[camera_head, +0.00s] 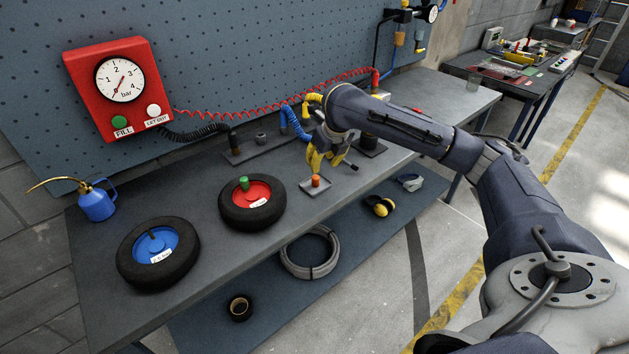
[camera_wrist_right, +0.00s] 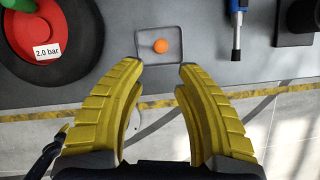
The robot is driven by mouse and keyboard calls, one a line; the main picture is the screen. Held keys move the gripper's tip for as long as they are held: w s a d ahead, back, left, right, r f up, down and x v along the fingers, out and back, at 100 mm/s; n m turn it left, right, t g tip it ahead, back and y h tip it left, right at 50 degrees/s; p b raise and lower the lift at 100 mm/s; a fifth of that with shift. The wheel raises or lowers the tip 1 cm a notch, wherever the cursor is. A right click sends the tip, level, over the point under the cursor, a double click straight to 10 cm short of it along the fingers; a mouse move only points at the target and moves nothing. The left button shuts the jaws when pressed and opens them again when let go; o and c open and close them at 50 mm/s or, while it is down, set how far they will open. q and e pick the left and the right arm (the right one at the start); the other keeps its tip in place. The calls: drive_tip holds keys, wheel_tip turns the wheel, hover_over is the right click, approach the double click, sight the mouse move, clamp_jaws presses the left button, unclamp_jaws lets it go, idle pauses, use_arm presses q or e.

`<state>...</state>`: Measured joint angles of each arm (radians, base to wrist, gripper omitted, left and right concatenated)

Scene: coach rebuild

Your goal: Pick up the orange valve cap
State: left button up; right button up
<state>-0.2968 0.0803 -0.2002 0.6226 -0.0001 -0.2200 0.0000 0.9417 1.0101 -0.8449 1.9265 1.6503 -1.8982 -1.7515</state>
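The orange valve cap (camera_head: 316,180) stands in a small shallow grey tray (camera_head: 326,188) near the front edge of the workbench. In the right wrist view the cap (camera_wrist_right: 161,46) sits alone inside the tray (camera_wrist_right: 146,62). My right gripper (camera_head: 316,168) is above and close to the tray in the head view. In the right wrist view its yellow fingers (camera_wrist_right: 160,64) are spread apart with nothing between them, and the cap is beyond their tips. My left gripper is not in view.
A red-hubbed tyre (camera_head: 264,216) with a green cap and a blue-hubbed tyre (camera_head: 144,275) lie left of the tray. A blue oil can (camera_head: 97,205) stands at the far left. A red gauge box (camera_head: 97,75) hangs behind.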

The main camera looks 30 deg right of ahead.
sight(317, 177)
drive_tip(key=shift+x, duration=5.7)
drive_tip(key=shift+o, duration=0.2)
drive_tip(key=shift+d, duration=0.1)
clamp_jaws()
